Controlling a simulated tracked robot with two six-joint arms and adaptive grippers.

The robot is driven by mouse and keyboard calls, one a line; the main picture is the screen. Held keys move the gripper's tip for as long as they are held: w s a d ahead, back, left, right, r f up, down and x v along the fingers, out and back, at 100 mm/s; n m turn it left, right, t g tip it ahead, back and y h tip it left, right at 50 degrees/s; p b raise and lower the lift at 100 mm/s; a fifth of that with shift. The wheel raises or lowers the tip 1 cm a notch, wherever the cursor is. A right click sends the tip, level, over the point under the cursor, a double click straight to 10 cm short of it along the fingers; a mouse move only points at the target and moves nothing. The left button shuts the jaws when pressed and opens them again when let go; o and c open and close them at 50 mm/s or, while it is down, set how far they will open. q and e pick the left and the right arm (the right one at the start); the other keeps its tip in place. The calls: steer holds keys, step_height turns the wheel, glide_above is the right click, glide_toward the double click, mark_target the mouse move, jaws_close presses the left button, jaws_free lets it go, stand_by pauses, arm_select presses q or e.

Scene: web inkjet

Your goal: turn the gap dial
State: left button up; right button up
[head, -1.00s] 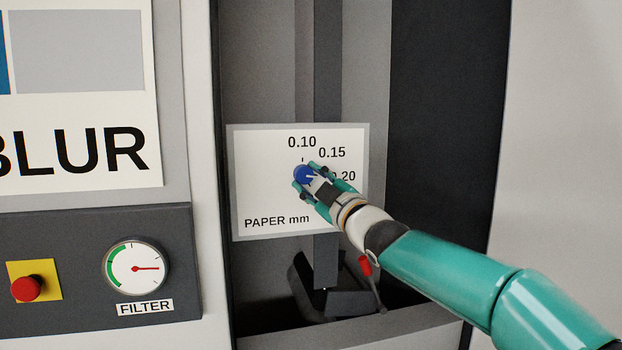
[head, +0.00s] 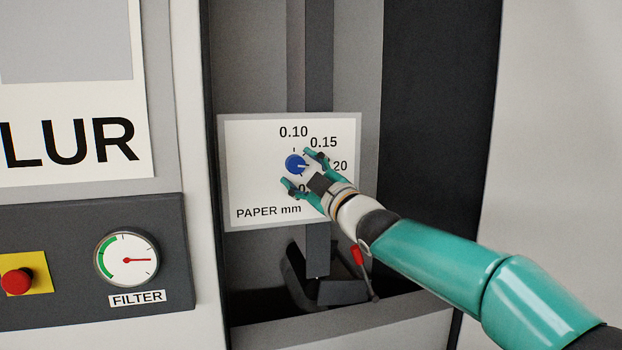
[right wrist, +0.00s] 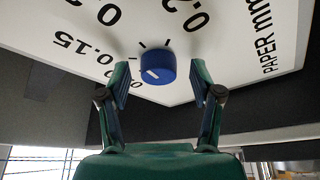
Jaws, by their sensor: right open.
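The blue gap dial (head: 295,164) sits on the white PAPER mm plate (head: 257,188), among the thickness numbers. In the head view its white mark points right; one lower number is partly hidden by my gripper. My right gripper (head: 297,168) is open, with one finger above right of the dial and the other below left. In the right wrist view the dial (right wrist: 158,67) shows whole between the spread fingers of my right gripper (right wrist: 161,80), with a clear gap on both sides. My left gripper is not in view.
A red-tipped lever (head: 358,256) and a dark bracket (head: 335,290) are below the plate. At the left are a FILTER gauge (head: 126,259) and a red button (head: 16,281) on a yellow square. The pale wall (head: 555,130) at the right is bare.

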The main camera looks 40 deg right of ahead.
steer(key=v, duration=1.2)
steer(key=shift+f, duration=0.1)
